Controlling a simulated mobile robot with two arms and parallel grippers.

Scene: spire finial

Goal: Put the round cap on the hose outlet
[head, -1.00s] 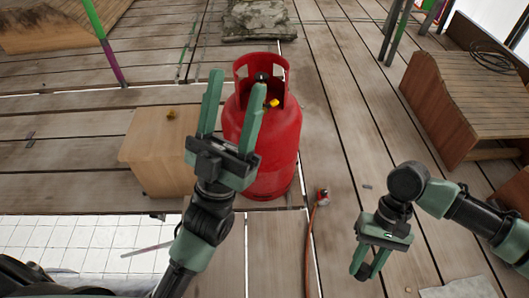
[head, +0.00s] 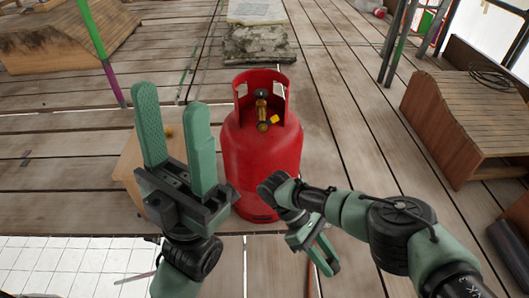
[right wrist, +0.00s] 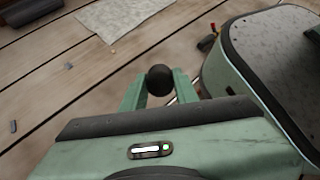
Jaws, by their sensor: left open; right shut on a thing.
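A red gas cylinder (head: 262,165) stands upright, with a brass valve (head: 262,100) inside its collar. A round brass outlet (head: 263,126) faces me on the valve, beside a small yellow part (head: 275,119). I cannot tell for certain whether this is the hose outlet. My left gripper (head: 172,98) is open and empty, left of the cylinder. My right gripper (head: 327,261) is low at the cylinder's front right, partly behind its own arm. In the right wrist view its fingers (right wrist: 160,92) are shut on a dark round cap (right wrist: 160,80).
A wooden box (head: 130,170) stands left of the cylinder with a small yellow piece (head: 168,131) on it. An orange hose (head: 322,285) runs over the plank floor, mostly hidden by my right arm. A slatted wooden bench (head: 470,110) stands right. Planks between cylinder and bench are clear.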

